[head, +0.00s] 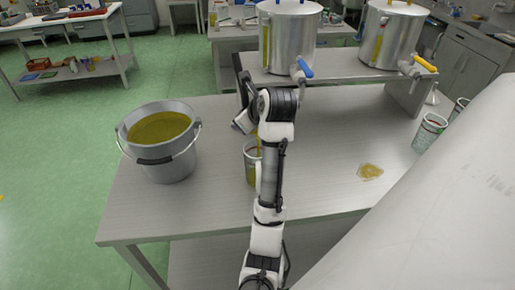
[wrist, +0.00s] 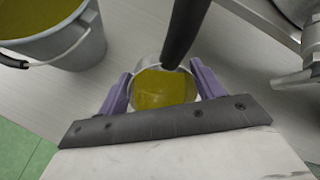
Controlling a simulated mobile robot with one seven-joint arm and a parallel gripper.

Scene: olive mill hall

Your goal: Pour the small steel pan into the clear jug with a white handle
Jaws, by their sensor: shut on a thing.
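My gripper (head: 245,124) is over the table. In the wrist view its purple fingers (wrist: 161,90) are shut on opposite sides of the small steel pan (wrist: 137,77). Yellow-green oil shows inside the pan, and its dark handle (wrist: 187,28) runs toward the top of that view. In the head view my arm mostly hides the pan. The clear jug (head: 250,168) stands just below my gripper, partly behind my arm, with yellow-green liquid in it. A thin yellow streak shows above its rim. I cannot make out its white handle clearly.
A steel bucket of oil (head: 176,163) stands on the table (head: 215,215) at the left. Two steel tanks with taps (head: 287,40) (head: 392,35) stand on a raised shelf behind. A spill (head: 370,172) and a marked cup (head: 429,133) are at the right.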

